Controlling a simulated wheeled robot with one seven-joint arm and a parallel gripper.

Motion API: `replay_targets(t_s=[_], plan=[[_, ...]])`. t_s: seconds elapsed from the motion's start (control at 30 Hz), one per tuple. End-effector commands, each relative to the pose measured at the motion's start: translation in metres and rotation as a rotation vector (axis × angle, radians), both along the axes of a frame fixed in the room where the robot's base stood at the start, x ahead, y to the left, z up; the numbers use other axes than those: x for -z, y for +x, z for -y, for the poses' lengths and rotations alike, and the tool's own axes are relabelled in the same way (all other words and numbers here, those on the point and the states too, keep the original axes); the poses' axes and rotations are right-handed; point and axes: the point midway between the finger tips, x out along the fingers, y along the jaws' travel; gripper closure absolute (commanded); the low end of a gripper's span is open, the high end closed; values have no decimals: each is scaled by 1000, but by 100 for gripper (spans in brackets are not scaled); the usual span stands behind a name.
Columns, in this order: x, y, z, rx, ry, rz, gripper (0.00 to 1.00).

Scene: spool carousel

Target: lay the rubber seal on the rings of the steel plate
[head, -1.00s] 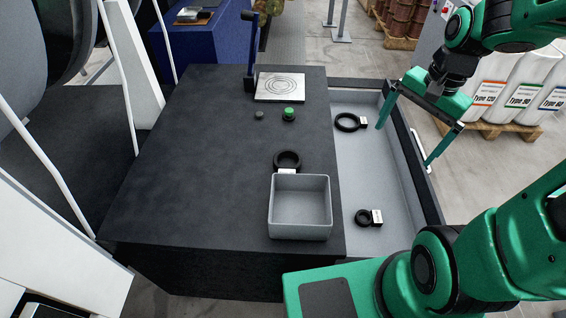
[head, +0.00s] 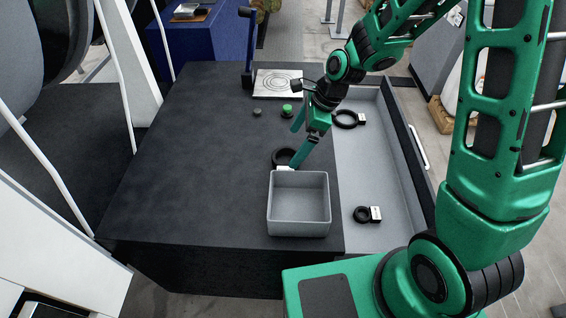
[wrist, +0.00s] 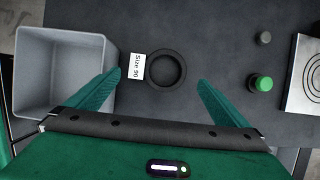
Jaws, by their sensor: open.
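A black rubber seal (wrist: 182,72) lies flat on the dark tabletop with a white "Size 90" tag (wrist: 137,67) at its left. In the head view the seal (head: 277,157) is partly covered by my gripper. My gripper (head: 295,147) is open and empty above it. In the wrist view the fingers of my gripper (wrist: 160,78) stand on either side of the seal and tag, not touching them. The steel plate (head: 272,88) with engraved rings lies at the table's far end; its edge also shows at right in the wrist view (wrist: 295,98).
A grey open bin (head: 270,213) stands just in front of the seal. A green-capped knob (head: 287,109) and a small dark knob (head: 257,113) stand before the plate. Two more tagged black rings, far (head: 341,123) and near (head: 359,214), lie in the grey drawer. The table's left is clear.

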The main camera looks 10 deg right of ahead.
Motion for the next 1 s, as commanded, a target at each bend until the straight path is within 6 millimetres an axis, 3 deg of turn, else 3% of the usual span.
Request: replay_targets(t_s=[0.33, 0.6, 0.97, 1.0], plan=[[26, 1, -9, -2, -2, -2, 0], [59, 2, -21, -3, -1, -1, 0], [65, 3, -23, -1, 0, 2, 0], [65, 3, -23, -1, 0, 2, 10]])
